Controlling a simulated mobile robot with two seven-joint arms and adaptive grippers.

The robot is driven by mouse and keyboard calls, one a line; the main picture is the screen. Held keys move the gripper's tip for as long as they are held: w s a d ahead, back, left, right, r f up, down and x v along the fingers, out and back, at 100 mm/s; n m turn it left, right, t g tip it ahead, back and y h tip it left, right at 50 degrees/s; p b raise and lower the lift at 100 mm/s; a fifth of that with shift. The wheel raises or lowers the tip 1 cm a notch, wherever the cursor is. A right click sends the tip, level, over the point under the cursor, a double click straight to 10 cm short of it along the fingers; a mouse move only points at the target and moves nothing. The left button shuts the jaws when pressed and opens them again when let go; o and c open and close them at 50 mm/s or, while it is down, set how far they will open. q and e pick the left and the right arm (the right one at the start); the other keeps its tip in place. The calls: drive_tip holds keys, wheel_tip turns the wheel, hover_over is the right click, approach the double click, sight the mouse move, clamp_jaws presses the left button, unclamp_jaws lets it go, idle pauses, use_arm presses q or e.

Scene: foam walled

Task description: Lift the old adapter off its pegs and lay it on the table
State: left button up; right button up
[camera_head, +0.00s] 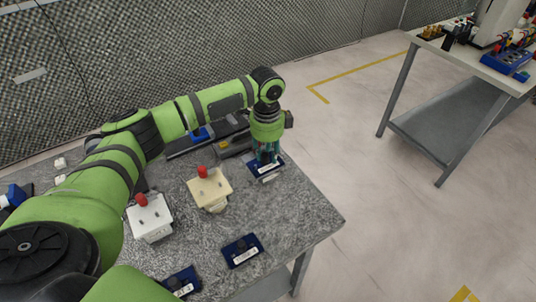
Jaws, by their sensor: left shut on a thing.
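My left arm reaches over the speckled grey table (300,212) to its far right part. My left gripper (267,158) points down and is shut on a dark blue adapter (267,174) with a pale label. The fingers cover much of this adapter. I cannot tell whether pegs are under it or whether it touches the table. Two similar blue adapters with pale labels lie nearer: one by the front edge (243,250), one at the bottom (182,283). My right gripper is not in view.
A cream block (209,190) and a white block (149,219), each with a red knob, stand mid-table. Dark grey gear (233,143) lies behind, near the gripper. The table's right part is clear. A second bench (440,118) stands apart at right.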

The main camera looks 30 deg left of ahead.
use_arm(q)
drive_tip(key=shift+s+b, duration=0.3)
drive_tip(key=shift+s, duration=0.15)
clamp_jaws()
drive_tip(key=shift+w+r+b, duration=0.25)
drive_tip(key=shift+r+b, duration=0.25)
drive_tip(key=shift+r, duration=0.75)
drive_tip(key=d+r+b, duration=0.3)
drive_tip(key=d+r, duration=0.5)
drive_tip(key=d, duration=0.3)
drive_tip(key=shift+d+r, duration=0.2)
drive_tip(key=shift+d, duration=0.2)
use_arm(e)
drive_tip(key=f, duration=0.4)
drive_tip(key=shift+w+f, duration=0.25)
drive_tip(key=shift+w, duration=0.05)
use_arm(q)
drive_tip(key=shift+o, duration=1.9)
unclamp_jaws()
drive_tip(key=o, duration=1.2)
drive_tip(key=shift+o, duration=0.2)
